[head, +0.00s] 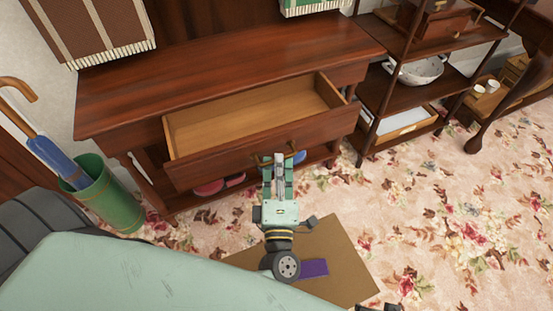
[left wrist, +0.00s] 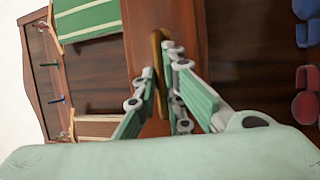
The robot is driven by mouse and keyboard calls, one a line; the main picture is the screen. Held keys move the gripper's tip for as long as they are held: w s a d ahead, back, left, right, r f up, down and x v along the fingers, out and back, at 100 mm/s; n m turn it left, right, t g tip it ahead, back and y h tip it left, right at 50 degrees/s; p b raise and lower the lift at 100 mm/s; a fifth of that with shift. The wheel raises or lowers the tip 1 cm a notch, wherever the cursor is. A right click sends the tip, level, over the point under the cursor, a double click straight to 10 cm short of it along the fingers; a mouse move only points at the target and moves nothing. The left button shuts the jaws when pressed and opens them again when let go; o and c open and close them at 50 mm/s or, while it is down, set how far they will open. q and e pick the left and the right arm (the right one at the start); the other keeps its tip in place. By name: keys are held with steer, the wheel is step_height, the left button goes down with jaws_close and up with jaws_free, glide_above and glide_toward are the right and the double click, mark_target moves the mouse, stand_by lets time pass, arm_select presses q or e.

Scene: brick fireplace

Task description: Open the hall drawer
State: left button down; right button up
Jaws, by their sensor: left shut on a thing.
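The hall drawer (head: 215,170) is pulled well out of the dark wooden hall table (head: 230,50), and its pale inside looks empty. Its front carries a brass handle (head: 262,160), partly hidden by my gripper. My left gripper (head: 278,162) is at the drawer front, shut on this handle. In the left wrist view the fingers of my left gripper (left wrist: 165,95) lie on either side of the brass handle (left wrist: 157,50).
Slippers (head: 208,188) lie on the table's lower shelf. A green umbrella stand (head: 115,200) stands at left. A shelf unit (head: 440,82) holding a white bowl (head: 420,70) stands at right. Cardboard (head: 335,255) lies on the floral carpet (head: 450,210), which is mostly clear at right.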

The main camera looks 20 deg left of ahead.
arm_select(q)
steer(key=shift+w+a+r, duration=0.1)
steer(key=shift+w+r, duration=0.1)
steer(key=shift+r, duration=0.05)
steer(key=c, duration=1.9)
jaws_free()
steer(key=shift+f, duration=0.1)
steer(key=shift+o, duration=0.2)
steer(key=v, duration=1.2)
